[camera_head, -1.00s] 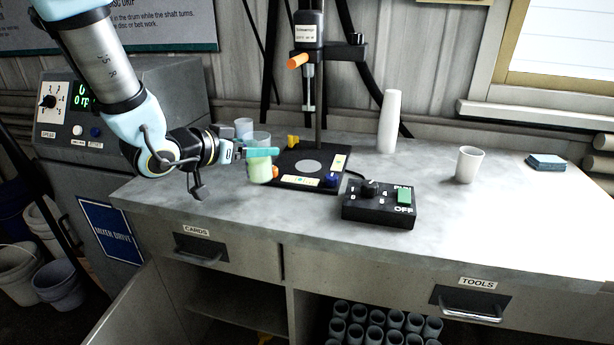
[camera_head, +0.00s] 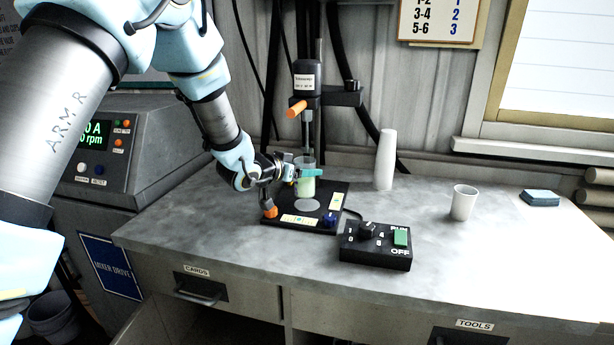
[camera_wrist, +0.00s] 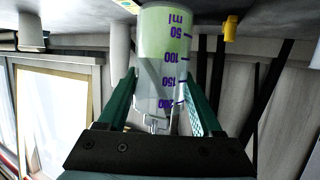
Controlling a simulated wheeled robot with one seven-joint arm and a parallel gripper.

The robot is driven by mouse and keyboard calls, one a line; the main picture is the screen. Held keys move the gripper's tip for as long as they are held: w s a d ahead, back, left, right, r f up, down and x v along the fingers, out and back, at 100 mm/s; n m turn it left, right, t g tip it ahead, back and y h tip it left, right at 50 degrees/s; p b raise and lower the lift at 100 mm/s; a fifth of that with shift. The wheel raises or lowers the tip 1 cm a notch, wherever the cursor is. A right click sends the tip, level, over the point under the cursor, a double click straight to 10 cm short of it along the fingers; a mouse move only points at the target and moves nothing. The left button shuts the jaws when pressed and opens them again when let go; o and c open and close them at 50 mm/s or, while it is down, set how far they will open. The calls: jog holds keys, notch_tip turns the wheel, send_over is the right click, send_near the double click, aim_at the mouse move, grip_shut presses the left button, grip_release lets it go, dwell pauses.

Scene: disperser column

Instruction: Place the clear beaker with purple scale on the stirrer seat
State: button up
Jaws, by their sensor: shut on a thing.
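The clear beaker (camera_head: 306,188) with pale green liquid in its lower part is held at the stirrer. Its purple scale shows in the wrist view, where the beaker (camera_wrist: 158,45) appears inverted. My gripper (camera_head: 309,173) is shut on it, with a teal finger on each side in the wrist view (camera_wrist: 160,92). The stirrer seat, a light grey disc (camera_head: 307,205) on the black base, shows just below and in front of the beaker. I cannot tell whether the beaker touches the base. The stirrer shaft (camera_head: 310,130) comes down over the beaker; its lower end is unclear.
A black control box (camera_head: 376,246) with a knob and green switch stands front right of the base. A tall white cylinder (camera_head: 385,160), a white cup (camera_head: 463,203) and a blue block (camera_head: 539,198) are farther right. The right front bench is clear.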

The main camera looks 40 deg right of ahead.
aim_at(307, 180)
jog(key=shift+d+r, duration=0.1)
jog(key=shift+d, duration=0.35)
notch_tip(307, 180, down, 3)
jog(key=shift+d+f+p, duration=0.1)
jog(key=shift+p, duration=0.85)
jog(key=shift+f, duration=0.25)
jog(key=shift+f, duration=0.15)
jog(key=o, duration=1.5)
jog(key=shift+c, duration=0.2)
